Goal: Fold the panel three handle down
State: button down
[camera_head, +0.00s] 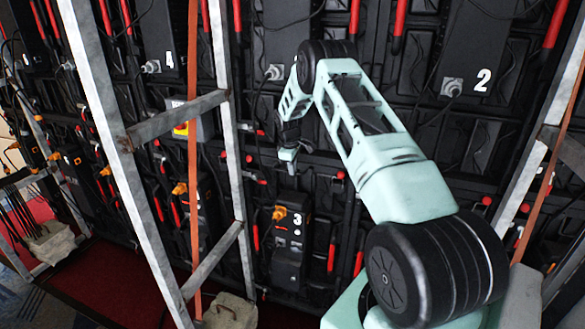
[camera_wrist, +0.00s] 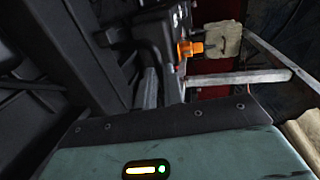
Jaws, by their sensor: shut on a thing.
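Panel three (camera_head: 288,262) is a black unit low on the wall with a white "3" and an orange connector (camera_head: 279,213) at its upper left. My gripper (camera_head: 290,168) is just above the top of the panel three unit, pointing down at the wall. It is shut on the panel three handle, which is dark and mostly hidden between and behind the fingers; its exact tilt cannot be told. In the wrist view, the grey fingers (camera_wrist: 160,88) reach up to the black unit (camera_wrist: 158,32), with the orange connector (camera_wrist: 189,48) to their right.
A metal ladder-like frame (camera_head: 108,115) stands at the left, with a grey upright (camera_head: 224,110) close to my gripper. Another metal upright (camera_head: 520,150) stands at the right. Several red handles and cables line the wall. A grey weight (camera_head: 230,312) sits on the floor.

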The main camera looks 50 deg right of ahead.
jog(key=shift+f+b, duration=0.15)
jog(key=shift+b, duration=0.25)
jog(key=f+t+h+b, duration=0.2)
jog(key=h+b, duration=0.3)
jog(key=b, duration=1.4)
jog(key=f+t+h+b, duration=0.2)
jog(key=f+h+b, duration=0.3)
jog(key=b, duration=1.4)
jog(key=d+f+t+h+b, duration=0.1)
jog(key=f+h+b, duration=0.3)
jog(key=b, duration=1.5)
jog(key=shift+w+f+t+h, duration=0.15)
jog(key=shift+w+t+h, duration=0.15)
jog(key=shift+t+h, duration=0.25)
jog(key=h+b, duration=0.1)
jog(key=b, duration=0.2)
jog(key=shift+w+d+t+b, duration=0.1)
jog(key=shift+d+t+b, duration=0.15)
jog(key=shift+d+b, duration=0.1)
jog(key=shift+b, duration=0.35)
jog(key=shift+d+r+t+h+b, duration=0.2)
jog(key=shift+t+h+b, duration=0.1)
jog(key=shift+b, duration=0.2)
jog(key=c, duration=1.5)
grip_release()
